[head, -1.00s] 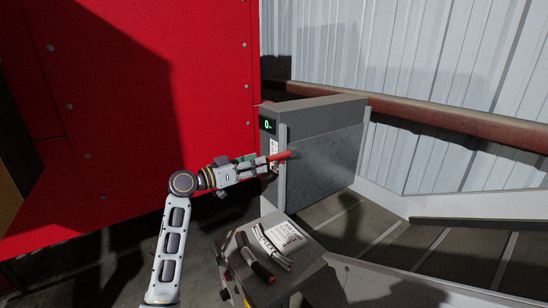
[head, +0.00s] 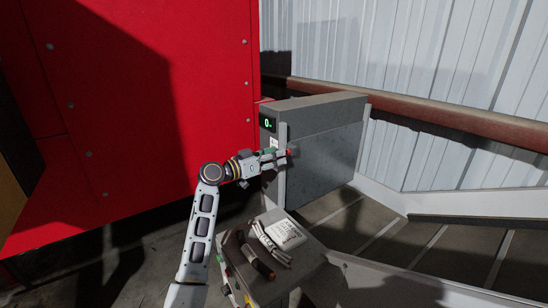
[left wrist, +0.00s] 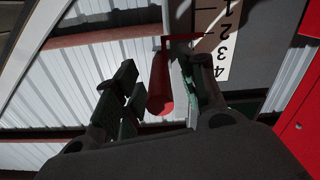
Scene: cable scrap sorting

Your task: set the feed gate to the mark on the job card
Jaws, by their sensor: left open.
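The feed gate (head: 325,150) is a grey panel housing with a small green display (head: 267,124) that reads 0. Its red handle (head: 289,152) sticks out at the front edge, mostly hidden by my left gripper (head: 277,156). In the left wrist view the red handle (left wrist: 159,88) lies between the open fingers of my left gripper (left wrist: 165,78), close to the right finger. A white number scale (left wrist: 213,40) beside it shows 1 to 4; a thin red bar from the handle reaches toward it. The job card (head: 285,235) lies on a grey stand; its print is unreadable. My right gripper is out of view.
The stand (head: 295,278) also holds a dark tool with an orange end (head: 262,268) and a white cable bundle (head: 270,246). A red machine wall (head: 150,90) is at the left. A conveyor bed (head: 460,250) runs at the right.

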